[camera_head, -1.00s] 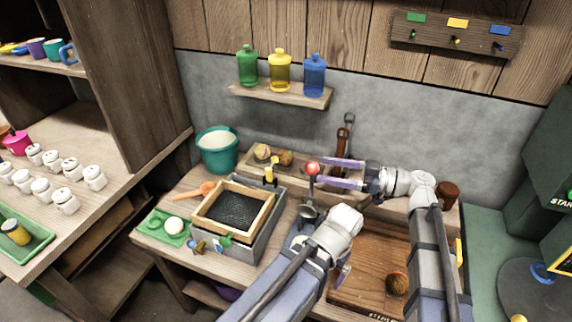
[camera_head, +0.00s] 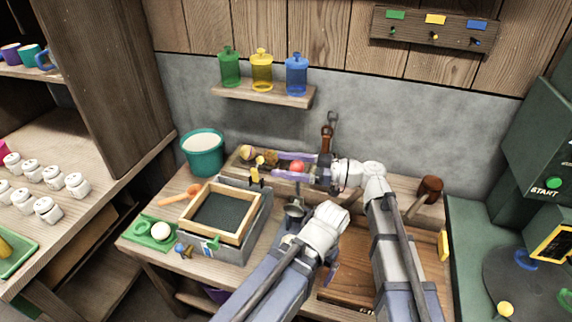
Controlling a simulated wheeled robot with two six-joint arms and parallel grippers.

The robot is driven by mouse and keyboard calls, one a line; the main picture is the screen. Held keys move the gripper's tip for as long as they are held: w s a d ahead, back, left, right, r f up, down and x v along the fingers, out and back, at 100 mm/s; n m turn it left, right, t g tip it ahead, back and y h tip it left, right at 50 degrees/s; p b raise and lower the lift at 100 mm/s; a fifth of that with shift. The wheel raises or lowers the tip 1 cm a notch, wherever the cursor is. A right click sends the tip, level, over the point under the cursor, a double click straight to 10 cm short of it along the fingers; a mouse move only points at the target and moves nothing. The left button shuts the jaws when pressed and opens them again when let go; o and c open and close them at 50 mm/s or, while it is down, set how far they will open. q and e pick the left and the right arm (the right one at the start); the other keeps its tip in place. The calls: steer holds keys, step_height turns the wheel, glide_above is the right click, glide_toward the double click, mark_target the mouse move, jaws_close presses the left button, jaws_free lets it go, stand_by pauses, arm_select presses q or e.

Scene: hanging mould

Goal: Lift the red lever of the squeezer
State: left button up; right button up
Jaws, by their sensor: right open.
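The squeezer's red lever knob (camera_head: 297,167) stands at the middle of the bench in the head view. Below it is the squeezer's dark metal cup (camera_head: 293,211); the lever shaft between them is hard to make out. My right gripper (camera_head: 277,165) is open and points left, with its two purple fingers on either side of the red knob. Whether they touch it I cannot tell. My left gripper (camera_head: 332,272) is mostly hidden behind its own wrist, beside and below the squeezer; only a bit of purple finger shows.
A wooden-framed screen on a grey box (camera_head: 256,230) stands left of the squeezer. A teal bucket (camera_head: 203,155) and a wooden trough (camera_head: 236,167) are behind. A mallet (camera_head: 430,188) lies right of my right arm. A bottle shelf (camera_head: 262,94) hangs on the wall.

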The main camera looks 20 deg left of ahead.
jaws_close()
stand_by(0.5)
stand_by(0.8)
